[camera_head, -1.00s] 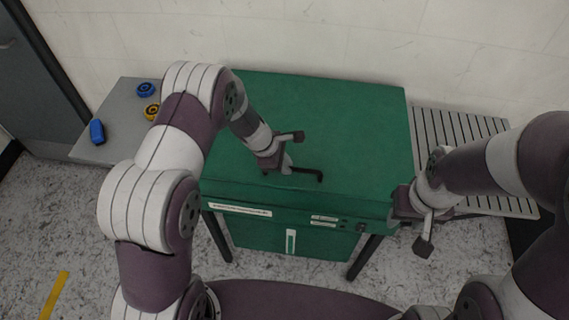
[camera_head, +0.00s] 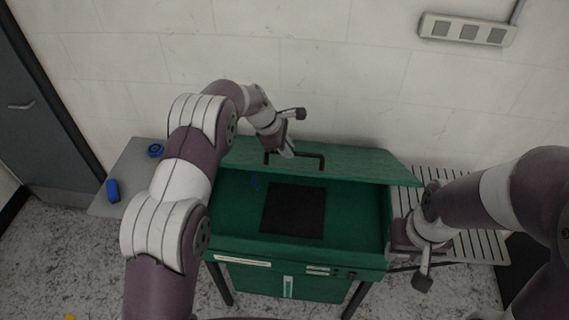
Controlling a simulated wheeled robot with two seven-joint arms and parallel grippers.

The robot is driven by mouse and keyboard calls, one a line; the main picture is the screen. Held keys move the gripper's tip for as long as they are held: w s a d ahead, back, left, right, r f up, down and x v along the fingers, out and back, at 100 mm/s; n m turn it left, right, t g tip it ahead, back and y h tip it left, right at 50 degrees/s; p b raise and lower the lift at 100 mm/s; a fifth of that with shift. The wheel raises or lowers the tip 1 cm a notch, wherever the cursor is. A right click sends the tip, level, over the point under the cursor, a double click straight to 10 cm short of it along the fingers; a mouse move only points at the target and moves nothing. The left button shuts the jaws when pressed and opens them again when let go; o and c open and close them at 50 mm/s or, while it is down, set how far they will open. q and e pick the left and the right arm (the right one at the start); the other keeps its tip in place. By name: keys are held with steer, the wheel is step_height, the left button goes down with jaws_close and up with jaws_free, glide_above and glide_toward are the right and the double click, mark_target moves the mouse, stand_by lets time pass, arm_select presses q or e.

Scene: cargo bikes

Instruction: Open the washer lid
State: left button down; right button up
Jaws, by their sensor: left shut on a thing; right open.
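The green washer (camera_head: 285,258) stands in front of me on dark legs. Its green lid (camera_head: 355,165) is raised and tilted up toward the wall, so the inside with a dark square panel (camera_head: 294,211) shows. A black bar handle (camera_head: 312,157) sits on the lid. My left gripper (camera_head: 288,147) is shut on the handle at its left part; the exact contact is partly hidden by the gripper. My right gripper (camera_head: 408,262) is open and empty beside the washer's right front corner.
A grey side table (camera_head: 124,190) at the left holds a blue bottle-like object (camera_head: 112,190) and a blue round part (camera_head: 155,150). A slatted grey surface (camera_head: 475,215) lies to the right. A white wall with a socket strip (camera_head: 467,30) stands behind.

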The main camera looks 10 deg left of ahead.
arm_select(q)
steer(key=shift+w+r, duration=0.25)
steer(key=shift+w, duration=0.2)
